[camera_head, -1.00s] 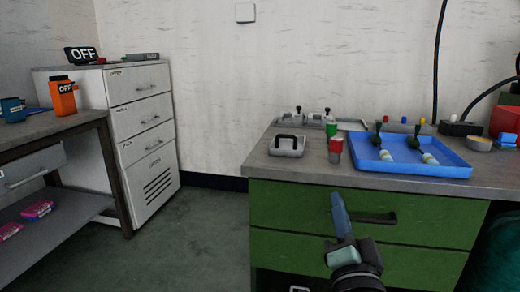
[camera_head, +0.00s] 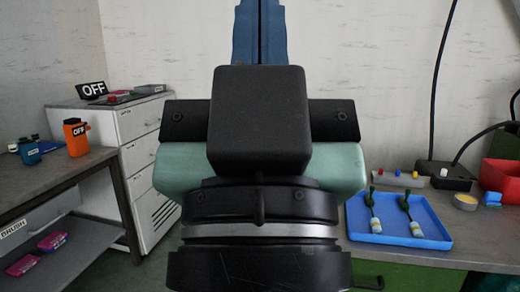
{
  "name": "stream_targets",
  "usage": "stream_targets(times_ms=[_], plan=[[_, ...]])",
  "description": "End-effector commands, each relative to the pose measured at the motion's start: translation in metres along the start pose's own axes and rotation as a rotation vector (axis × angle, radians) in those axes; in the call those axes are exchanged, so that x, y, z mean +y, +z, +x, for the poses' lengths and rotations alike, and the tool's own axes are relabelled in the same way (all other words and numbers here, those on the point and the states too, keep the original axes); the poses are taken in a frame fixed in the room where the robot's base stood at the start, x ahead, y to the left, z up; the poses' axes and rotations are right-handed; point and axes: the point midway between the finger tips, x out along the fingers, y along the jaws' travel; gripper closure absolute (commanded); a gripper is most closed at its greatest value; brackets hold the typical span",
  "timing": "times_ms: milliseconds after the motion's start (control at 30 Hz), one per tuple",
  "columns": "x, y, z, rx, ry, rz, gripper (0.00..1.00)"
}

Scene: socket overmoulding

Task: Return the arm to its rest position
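My gripper (camera_head: 259,30) is raised close in front of the camera and fills the middle of the view. Its two blue fingers point up and lie side by side with only a thin dark line between them. The upper ends of the fingers are cut off by the top edge of the picture. I see nothing held between the visible parts of the fingers. The gripper's dark and pale green body hides the left part of the green workbench (camera_head: 440,253) and what stands there.
A blue tray (camera_head: 437,245) with two green-and-white plug pieces (camera_head: 377,224) lies on the bench at right. A red bin (camera_head: 500,178) and a black box (camera_head: 447,176) stand behind it. At left are a dark table (camera_head: 52,176), an orange bottle (camera_head: 76,143) and a white cabinet (camera_head: 137,122).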

Motion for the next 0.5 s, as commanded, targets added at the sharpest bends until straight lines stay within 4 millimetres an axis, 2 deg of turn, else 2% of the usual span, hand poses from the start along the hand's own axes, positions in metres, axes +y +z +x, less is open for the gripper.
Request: stream_targets(times_ms=[33, 500], plan=[[0.000, -0.023, 0.025, 0.000, 0.000, 0.001, 1.00], [0.000, -0.123, 0.131, -0.001, -0.001, 0.002, 1.00]])
